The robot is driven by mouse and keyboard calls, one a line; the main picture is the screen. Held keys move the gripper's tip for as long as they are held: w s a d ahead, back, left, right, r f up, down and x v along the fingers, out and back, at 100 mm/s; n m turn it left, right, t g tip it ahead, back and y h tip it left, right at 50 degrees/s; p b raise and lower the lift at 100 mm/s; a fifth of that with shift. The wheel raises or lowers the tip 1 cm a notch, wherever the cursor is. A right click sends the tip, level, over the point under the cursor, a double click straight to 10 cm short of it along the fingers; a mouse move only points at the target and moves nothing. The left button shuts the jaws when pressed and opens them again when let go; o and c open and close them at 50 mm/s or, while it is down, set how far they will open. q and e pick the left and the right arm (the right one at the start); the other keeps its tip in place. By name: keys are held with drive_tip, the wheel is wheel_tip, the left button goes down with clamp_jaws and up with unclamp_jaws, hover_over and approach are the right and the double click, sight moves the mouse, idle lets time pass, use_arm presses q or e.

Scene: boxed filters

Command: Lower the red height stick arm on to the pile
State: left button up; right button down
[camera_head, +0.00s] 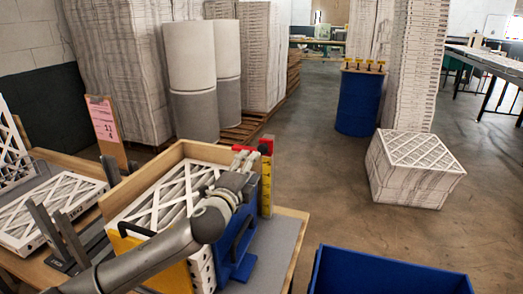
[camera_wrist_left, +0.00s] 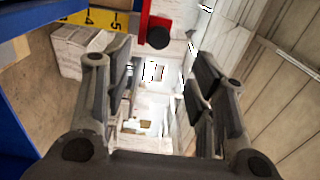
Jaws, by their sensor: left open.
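The red height stick arm (camera_head: 266,145) is at the top of the yellow height stick (camera_head: 266,192), at the right side of the wooden box. In the left wrist view the red arm (camera_wrist_left: 146,22) shows at the top, with a black knob, beside the yellow scale (camera_wrist_left: 88,17). The pile of white filters (camera_head: 150,205) stands in the box, its latticed top facing up. My left gripper (camera_head: 241,163) is beside the red arm and above the pile's right side. In the left wrist view its fingers (camera_wrist_left: 162,85) are apart, with nothing held between them. My right gripper is out of view.
A blue fixture (camera_head: 238,262) stands along the box's right side. A blue bin (camera_head: 385,275) is at the front right. Another filter stack (camera_head: 414,180) stands on the floor beyond. Loose filters (camera_head: 50,210) lie at the left. Open floor lies right of the box.

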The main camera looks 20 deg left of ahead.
sight(262, 150)
use_arm(q)
drive_tip(key=w, duration=0.4)
drive_tip(key=w+p, duration=0.1)
drive_tip(key=w, duration=0.2)
drive_tip(key=shift+w+d, duration=0.2)
drive_tip(key=shift+w, duration=0.5)
drive_tip(key=shift+w+p, duration=0.3)
drive_tip(key=shift+w, duration=0.05)
drive_tip(key=shift+w+f, duration=0.1)
drive_tip(key=shift+w, duration=0.15)
clamp_jaws()
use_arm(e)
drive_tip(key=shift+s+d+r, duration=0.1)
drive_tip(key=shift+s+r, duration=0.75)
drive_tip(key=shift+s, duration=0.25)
